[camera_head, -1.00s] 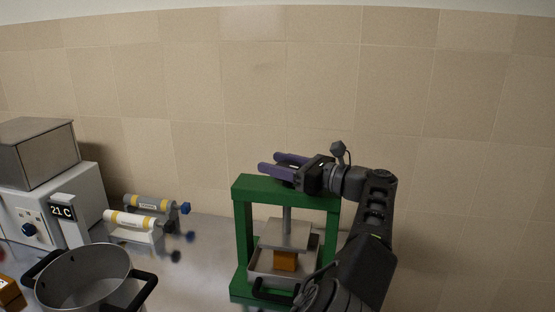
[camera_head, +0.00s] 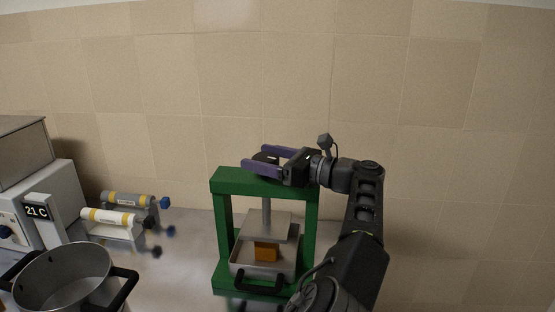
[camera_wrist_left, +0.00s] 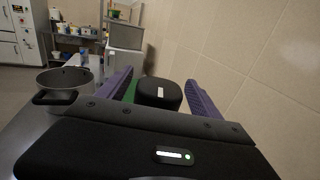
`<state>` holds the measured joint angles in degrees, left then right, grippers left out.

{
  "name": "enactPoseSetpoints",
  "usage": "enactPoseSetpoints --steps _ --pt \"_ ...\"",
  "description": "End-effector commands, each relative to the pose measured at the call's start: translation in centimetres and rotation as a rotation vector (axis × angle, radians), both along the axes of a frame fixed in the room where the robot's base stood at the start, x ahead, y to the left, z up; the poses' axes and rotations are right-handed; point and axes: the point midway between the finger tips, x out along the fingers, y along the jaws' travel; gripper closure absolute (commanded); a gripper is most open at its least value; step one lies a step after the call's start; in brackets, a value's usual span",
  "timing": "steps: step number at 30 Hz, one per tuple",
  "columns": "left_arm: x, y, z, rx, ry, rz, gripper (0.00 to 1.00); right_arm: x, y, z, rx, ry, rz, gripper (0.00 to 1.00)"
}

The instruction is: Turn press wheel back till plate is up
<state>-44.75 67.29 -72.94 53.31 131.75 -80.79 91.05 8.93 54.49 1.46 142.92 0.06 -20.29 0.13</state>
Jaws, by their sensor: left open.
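The green press (camera_head: 223,240) stands on the bench. Its black wheel (camera_head: 264,158) sits on top of the crossbar and shows as a dark rounded knob with a white mark in the left wrist view (camera_wrist_left: 160,93). The grey press plate (camera_head: 265,226) hangs on its spindle above an orange block (camera_head: 266,251) in a metal tray (camera_head: 240,268). Whether plate and block touch, I cannot tell. My left gripper (camera_head: 254,157) is open, its purple fingers on either side of the wheel; in the wrist view a gap shows beside the wheel. My right gripper is not in view.
A steel pot (camera_head: 65,283) with black handles stands at the front left. Two capped cylinders on stands (camera_head: 112,218), a 21 C display (camera_head: 37,211) and a white appliance (camera_head: 62,200) are behind it. The tiled wall (camera_head: 300,80) is close behind the press.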

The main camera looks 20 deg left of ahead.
Motion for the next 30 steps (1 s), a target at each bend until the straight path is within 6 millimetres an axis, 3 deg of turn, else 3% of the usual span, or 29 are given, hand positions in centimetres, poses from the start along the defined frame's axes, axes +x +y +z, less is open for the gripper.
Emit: enactPoseSetpoints --steps 6,12,26,28,30 --pt "-0.2 -3.6 0.6 0.008 0.000 -0.002 0.25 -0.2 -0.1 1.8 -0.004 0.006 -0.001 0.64" --pt "-0.3 -5.2 0.3 0.004 0.000 -0.001 0.25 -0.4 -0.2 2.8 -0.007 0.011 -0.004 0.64" --pt "-0.4 -5.9 0.2 0.000 -0.004 -0.008 0.25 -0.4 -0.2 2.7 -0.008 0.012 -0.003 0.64" --pt "-0.5 -6.7 1.2 -0.008 -0.018 -0.024 0.25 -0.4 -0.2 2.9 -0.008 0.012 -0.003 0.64" --pt "-1.1 -7.5 3.6 -0.036 -0.059 -0.047 0.25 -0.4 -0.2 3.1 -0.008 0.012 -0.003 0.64"
